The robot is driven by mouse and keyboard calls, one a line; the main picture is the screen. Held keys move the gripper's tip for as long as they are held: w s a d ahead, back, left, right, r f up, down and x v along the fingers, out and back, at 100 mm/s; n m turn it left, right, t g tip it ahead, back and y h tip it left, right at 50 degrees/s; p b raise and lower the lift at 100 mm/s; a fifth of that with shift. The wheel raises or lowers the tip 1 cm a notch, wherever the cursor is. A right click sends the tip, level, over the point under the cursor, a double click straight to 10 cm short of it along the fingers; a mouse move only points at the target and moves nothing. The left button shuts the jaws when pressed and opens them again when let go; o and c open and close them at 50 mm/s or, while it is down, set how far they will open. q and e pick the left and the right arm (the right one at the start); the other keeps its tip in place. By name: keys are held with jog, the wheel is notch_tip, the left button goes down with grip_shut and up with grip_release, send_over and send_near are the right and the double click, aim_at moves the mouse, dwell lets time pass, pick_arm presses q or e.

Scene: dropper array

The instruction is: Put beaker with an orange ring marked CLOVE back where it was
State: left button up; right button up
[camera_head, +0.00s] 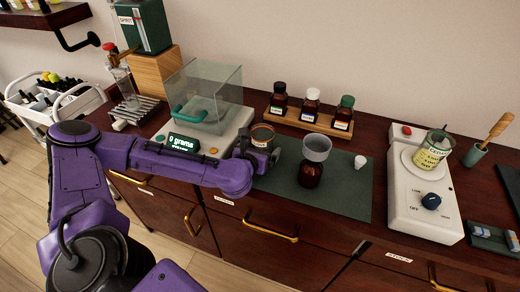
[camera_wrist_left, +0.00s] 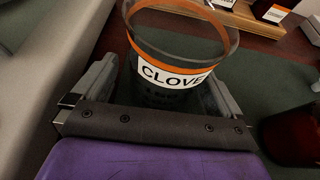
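The CLOVE beaker, clear glass with an orange ring, stands upright at the left edge of the green mat in the head view (camera_head: 262,135). In the left wrist view its label (camera_wrist_left: 172,75) faces my camera. My left gripper (camera_head: 260,156) is low at the beaker's near side. In the left wrist view its fingers (camera_wrist_left: 160,85) lie on either side of the glass. I cannot tell whether both fingers touch it. The beaker's base is hidden by the gripper. My right gripper is not in view.
The balance (camera_head: 212,137) reads 0 grams, left of the beaker. A brown bottle with a funnel (camera_head: 313,162) stands on the green mat (camera_head: 345,196). A bottle rack (camera_head: 300,120) is behind. Another beaker (camera_head: 432,152) sits on the hotplate (camera_head: 420,200) at right.

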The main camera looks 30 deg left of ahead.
pick_arm(q)
jog(key=b+v, duration=0.1)
jog(key=v, duration=0.2)
jog(key=shift+s+d+f, duration=0.1)
jog(key=shift+s+d+r+p, duration=0.15)
jog(key=shift+s+r+p, duration=0.75)
jog(key=shift+r+p, duration=0.15)
jog(key=p+v, duration=0.5)
jog(key=p, duration=0.3)
jog(key=shift+s+d+p, duration=0.1)
jog(key=shift+s+p, duration=0.15)
jog(key=shift+p, duration=0.05)
jog(key=shift+s+d+f+p, duration=0.1)
jog(key=shift+s+p, duration=0.25)
jog(key=shift+s, duration=0.1)
jog(key=shift+f, duration=0.15)
jog(key=shift+s, duration=0.1)
